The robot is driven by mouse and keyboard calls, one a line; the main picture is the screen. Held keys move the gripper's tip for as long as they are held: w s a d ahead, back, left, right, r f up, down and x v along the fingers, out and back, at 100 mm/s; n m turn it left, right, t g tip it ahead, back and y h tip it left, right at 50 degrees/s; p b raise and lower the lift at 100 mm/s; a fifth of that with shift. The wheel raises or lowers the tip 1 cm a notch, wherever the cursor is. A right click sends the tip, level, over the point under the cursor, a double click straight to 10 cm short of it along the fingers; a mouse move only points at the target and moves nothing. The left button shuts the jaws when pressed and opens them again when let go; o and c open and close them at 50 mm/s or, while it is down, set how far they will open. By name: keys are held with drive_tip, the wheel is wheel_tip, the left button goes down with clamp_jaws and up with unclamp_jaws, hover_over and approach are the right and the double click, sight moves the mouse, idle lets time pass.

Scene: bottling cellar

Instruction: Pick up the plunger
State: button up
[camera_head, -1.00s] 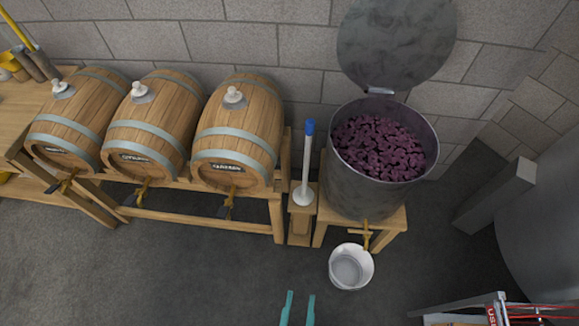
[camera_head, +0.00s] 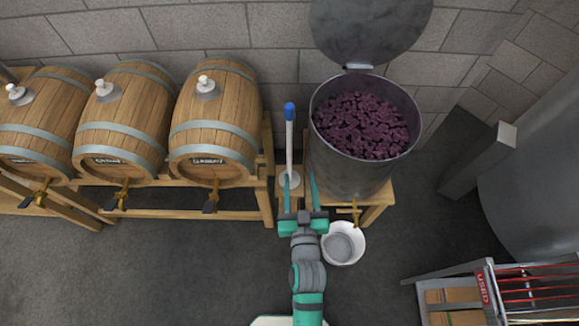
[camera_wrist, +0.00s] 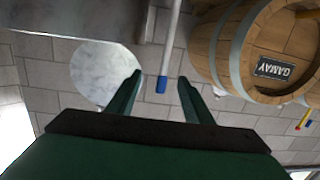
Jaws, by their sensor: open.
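The plunger (camera_head: 289,147) stands upright between the right-hand barrel and the steel vat. It has a thin white shaft, a blue top end and a pale disc at its foot. My gripper (camera_head: 299,182) is open and empty, its teal fingers reaching toward the plunger from the front; in the head view they overlap the area by the disc. In the wrist view, which is upside down, the plunger's blue end (camera_wrist: 162,85) appears between the fingertips of my gripper (camera_wrist: 160,79). I cannot tell the remaining distance, and no contact shows.
The steel vat (camera_head: 345,173) of dark grapes, its lid (camera_head: 370,28) raised, stands close right on a wooden stand. The right-hand barrel (camera_head: 212,130) is close left. A white bucket (camera_head: 344,258) sits on the floor beside my arm.

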drive_tip(key=t+y, duration=0.1)
drive_tip(key=y, duration=0.1)
approach(290, 114)
drive_tip(key=shift+n, duration=0.4)
drive_tip(key=w, duration=0.3)
drive_tip(key=w+a, duration=0.1)
drive_tip(key=w, duration=0.1)
drive_tip(key=w+a, duration=0.1)
drive_tip(key=w, duration=0.9)
drive_tip(key=shift+a+r, duration=0.15)
drive_tip(key=shift+a, duration=0.05)
drive_tip(key=shift+w, duration=0.15)
drive_tip(key=shift+r, duration=0.1)
clamp_jaws()
